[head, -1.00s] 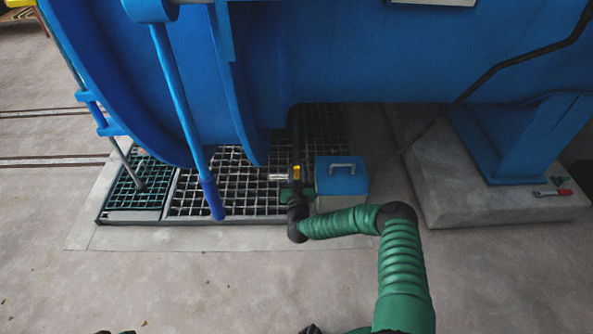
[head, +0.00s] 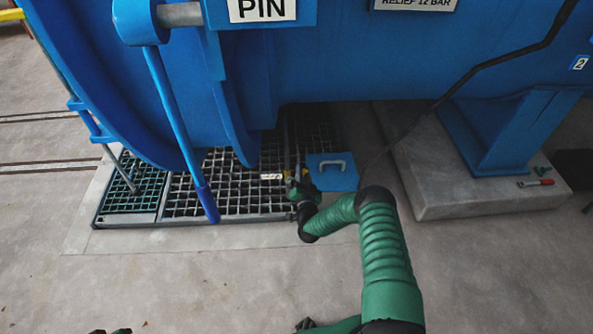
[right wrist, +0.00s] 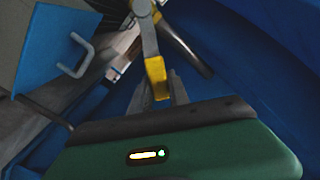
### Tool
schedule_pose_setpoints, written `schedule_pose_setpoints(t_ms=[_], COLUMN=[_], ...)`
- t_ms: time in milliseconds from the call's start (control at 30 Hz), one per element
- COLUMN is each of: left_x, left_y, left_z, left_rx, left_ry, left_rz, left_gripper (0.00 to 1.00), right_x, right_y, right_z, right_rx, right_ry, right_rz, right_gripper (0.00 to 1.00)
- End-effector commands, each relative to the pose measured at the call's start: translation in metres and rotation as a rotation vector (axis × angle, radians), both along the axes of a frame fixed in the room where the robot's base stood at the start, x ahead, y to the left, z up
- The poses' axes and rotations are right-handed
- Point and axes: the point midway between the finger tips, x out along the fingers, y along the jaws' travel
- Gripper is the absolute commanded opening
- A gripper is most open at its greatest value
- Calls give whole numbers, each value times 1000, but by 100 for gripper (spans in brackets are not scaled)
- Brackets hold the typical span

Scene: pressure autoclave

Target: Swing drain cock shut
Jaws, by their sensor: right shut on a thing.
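The drain cock's yellow-sleeved lever (right wrist: 156,78) shows in the right wrist view, on a grey metal arm that runs up to a round pivot at the top edge. My right gripper (right wrist: 174,90) has its grey fingers at the lower end of the yellow sleeve and is shut on it. In the head view my right gripper (head: 296,182) is low over the floor grating, beside a short pale metal pipe end (head: 272,176). The lever is mostly hidden there by the gripper and wrist.
A blue-lidded box with a grey handle (head: 333,172) stands just right of my right gripper; it also shows in the right wrist view (right wrist: 50,45). The blue vessel (head: 350,60) hangs above. A blue lever bar (head: 178,120) slopes down at left. A concrete plinth (head: 450,190) lies at right.

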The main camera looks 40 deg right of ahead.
Motion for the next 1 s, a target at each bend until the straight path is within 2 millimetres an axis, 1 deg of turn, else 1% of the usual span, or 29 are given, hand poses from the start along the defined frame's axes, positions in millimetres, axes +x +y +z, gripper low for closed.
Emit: schedule_pose_setpoints(t_ms=[33,267,500,800,1000], left_x=[0,0,0,0,0], left_y=[0,0,0,0,0], left_z=[-4,-14,-30,-50,-60], left_rx=[0,0,0,0,0], left_ry=[0,0,0,0,0], left_rz=[0,0,0,0,0], left_gripper=[36,36,36,36,36], right_x=[-4,-12,-19,-23,-25], right_y=[-5,-18,-29,-36,-37], right_z=[-7,-23,-43,-67,-78], right_rx=[36,223,417,636,741], right_ry=[-18,-132,-251,-386,-448], right_rz=[-4,-6,-7,-9,-10], right_gripper=[0,0,0,0,0])
